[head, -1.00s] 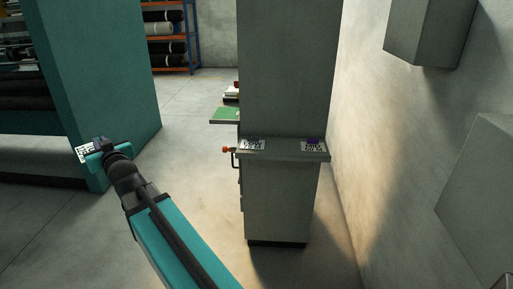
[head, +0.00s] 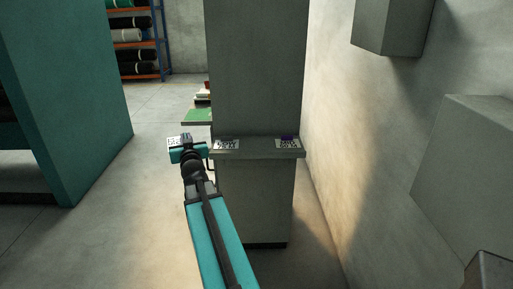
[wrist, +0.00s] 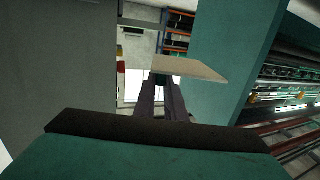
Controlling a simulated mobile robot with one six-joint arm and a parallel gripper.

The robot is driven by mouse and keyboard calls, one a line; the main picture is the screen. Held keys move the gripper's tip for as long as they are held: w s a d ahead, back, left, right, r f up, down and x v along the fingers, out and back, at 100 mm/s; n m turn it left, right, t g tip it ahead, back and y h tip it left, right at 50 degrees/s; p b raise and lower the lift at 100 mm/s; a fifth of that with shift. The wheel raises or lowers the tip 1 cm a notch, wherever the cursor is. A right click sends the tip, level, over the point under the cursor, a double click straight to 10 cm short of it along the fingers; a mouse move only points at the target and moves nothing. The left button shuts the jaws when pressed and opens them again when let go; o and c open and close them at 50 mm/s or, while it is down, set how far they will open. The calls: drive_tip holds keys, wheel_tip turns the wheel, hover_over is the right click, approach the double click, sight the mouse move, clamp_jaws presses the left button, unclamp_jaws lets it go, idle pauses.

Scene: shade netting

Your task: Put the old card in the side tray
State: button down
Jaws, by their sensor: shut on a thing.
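My gripper (head: 187,138) is shut on a white card with black print (head: 173,141), held up just left of the grey cabinet's ledge. In the wrist view the card (wrist: 190,68) shows as a pale plate at the tips of the dark fingers (wrist: 166,84). Two more printed cards are on the ledge (head: 258,153): a left card (head: 227,146) and a right card (head: 288,144) with a purple piece at its top. I cannot tell for certain which surface is the side tray.
The tall grey cabinet (head: 255,70) stands ahead. A green surface (head: 197,117) juts from its left side, with stacked items behind. A teal machine panel (head: 70,110) is at left, grey boxes (head: 470,165) on the right wall. Floor between panel and cabinet is clear.

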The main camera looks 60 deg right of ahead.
drive_tip(key=s+d+f+m+g+h+b, duration=0.1)
drive_tip(key=s+d+f+g+h, duration=0.1)
drive_tip(key=s+d, duration=0.6)
drive_tip(key=s+d+f+m+g+h+b, duration=0.1)
drive_tip(key=s+d+f+m, duration=0.1)
drive_tip(key=s+d+f, duration=0.3)
drive_tip(key=s+d, duration=0.4)
drive_tip(key=d, duration=0.1)
drive_tip(key=shift+s+d+m+g+h, duration=0.3)
drive_tip(key=shift+d+g+h, duration=0.1)
drive_tip(key=shift+d, duration=0.1)
drive_tip(key=p, duration=0.5)
hover_over(263, 147)
drive_tip(key=a, duration=0.2)
drive_tip(key=shift+s+d+f, duration=0.15)
drive_tip(key=shift+s+f, duration=0.05)
drive_tip(key=shift+f, duration=0.3)
drive_tip(key=shift+w+d+f, duration=0.15)
drive_tip(key=shift+w+d, duration=0.05)
drive_tip(key=shift+d, duration=0.7)
